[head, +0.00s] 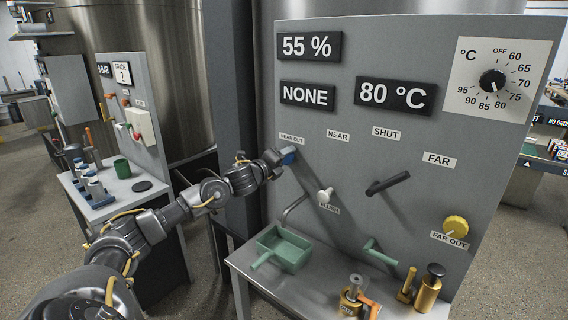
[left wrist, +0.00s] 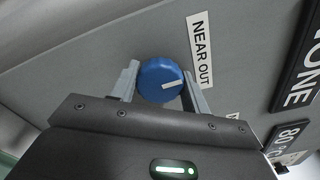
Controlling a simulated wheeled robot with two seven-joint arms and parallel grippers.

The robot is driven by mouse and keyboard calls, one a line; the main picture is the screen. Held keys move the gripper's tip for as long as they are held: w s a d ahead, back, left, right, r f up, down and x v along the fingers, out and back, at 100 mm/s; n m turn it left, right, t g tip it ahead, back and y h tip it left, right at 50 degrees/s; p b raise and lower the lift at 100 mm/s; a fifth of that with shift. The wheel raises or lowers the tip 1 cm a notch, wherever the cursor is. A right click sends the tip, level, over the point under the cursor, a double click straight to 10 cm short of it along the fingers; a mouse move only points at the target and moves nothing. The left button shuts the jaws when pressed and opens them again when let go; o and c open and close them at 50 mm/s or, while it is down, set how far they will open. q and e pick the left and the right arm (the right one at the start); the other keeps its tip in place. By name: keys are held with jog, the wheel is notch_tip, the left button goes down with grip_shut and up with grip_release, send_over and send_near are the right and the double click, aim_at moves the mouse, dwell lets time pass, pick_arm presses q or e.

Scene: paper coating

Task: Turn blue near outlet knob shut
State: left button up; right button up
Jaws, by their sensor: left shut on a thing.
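The blue near outlet knob (left wrist: 160,80) is on the grey panel beside the "NEAR OUT" label (left wrist: 201,50). Its pale pointer mark points to the right in the left wrist view. My left gripper (left wrist: 160,92) has a finger on each side of the knob and is shut on it. My right gripper is not in view.
The panel (head: 345,165) also carries a dark lever (head: 388,183), a white flush knob (head: 325,195), a yellow far outlet knob (head: 455,227) and a temperature dial (head: 493,80). Below, a green tray (head: 283,247) and brass tools (head: 428,290) are on a metal bench (head: 315,292).

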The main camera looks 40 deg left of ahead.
pick_arm(q)
jog(key=shift+f+m, duration=0.1)
jog(key=shift+m, duration=0.3)
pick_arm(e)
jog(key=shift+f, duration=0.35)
pick_arm(q)
jog(key=o, duration=0.9)
jog(key=shift+c, duration=0.2)
jog(key=shift+o, duration=0.6)
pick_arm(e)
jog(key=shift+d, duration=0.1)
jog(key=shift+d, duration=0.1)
pick_arm(q)
jog(key=s+b, duration=0.4)
jog(key=s, duration=0.7)
jog(key=shift+d, duration=0.15)
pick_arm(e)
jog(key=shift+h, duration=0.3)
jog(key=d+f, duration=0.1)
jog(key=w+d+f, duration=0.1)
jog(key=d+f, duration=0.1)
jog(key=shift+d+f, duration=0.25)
